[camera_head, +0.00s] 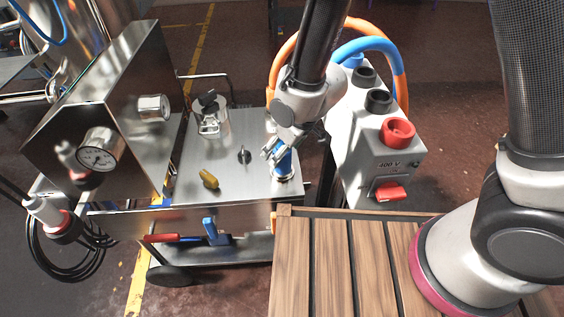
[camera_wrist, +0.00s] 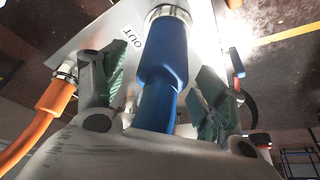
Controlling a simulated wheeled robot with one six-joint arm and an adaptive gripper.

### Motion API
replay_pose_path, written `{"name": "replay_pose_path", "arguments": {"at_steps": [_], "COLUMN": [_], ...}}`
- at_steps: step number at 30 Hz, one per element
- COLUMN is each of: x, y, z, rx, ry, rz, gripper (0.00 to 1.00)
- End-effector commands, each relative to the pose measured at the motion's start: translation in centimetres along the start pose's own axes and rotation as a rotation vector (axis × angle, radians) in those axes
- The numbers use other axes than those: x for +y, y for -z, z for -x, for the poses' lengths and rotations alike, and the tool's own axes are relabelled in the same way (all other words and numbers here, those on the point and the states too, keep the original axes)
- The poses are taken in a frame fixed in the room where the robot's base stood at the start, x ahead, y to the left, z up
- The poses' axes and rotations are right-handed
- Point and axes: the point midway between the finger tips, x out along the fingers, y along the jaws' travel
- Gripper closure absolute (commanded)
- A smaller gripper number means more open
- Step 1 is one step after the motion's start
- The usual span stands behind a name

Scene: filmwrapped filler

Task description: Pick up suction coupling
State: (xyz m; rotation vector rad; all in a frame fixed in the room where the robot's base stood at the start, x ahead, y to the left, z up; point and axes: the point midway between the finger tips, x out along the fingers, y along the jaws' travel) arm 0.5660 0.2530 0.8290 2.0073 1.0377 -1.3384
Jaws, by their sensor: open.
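A blue coupling sleeve (camera_wrist: 163,58) with a metal collar is in the middle of the wrist view, beside a label reading OUT; I take it for the suction coupling. In the head view the blue coupling (camera_head: 283,162) stands at the right front corner of the steel cart top. My gripper (camera_head: 277,149) is down around it. In the wrist view my gripper (camera_wrist: 163,74) is open, one green-padded finger on each side of the blue sleeve, with gaps visible. The lower part of the blue piece is hidden behind my gripper's body.
An orange hose (camera_wrist: 53,97) with a metal collar is close by at left. The steel cart top (camera_head: 230,188) carries a yellow-handled valve (camera_head: 209,179) and a lidded fitting (camera_head: 209,117). A grey 400 V socket box (camera_head: 372,150) stands close at right. A slatted wooden table (camera_head: 335,262) is in front.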

Motion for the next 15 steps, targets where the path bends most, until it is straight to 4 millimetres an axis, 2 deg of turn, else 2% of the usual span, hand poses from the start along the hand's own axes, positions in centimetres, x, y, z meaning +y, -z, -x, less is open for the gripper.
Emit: {"name": "replay_pose_path", "arguments": {"at_steps": [3,6,14,15], "x": [-0.2,-0.2,-0.2,-0.1], "y": [-0.1,0.0,0.0,0.0], "z": [-2.0,-3.1,-3.5,-3.5], "rx": [-0.004,-0.004,-0.001,-0.001], "ry": [0.0,0.0,0.0,0.0], "rz": [0.0,0.0,0.0,0.0], "gripper": [0.29,0.29,0.29,0.33]}}
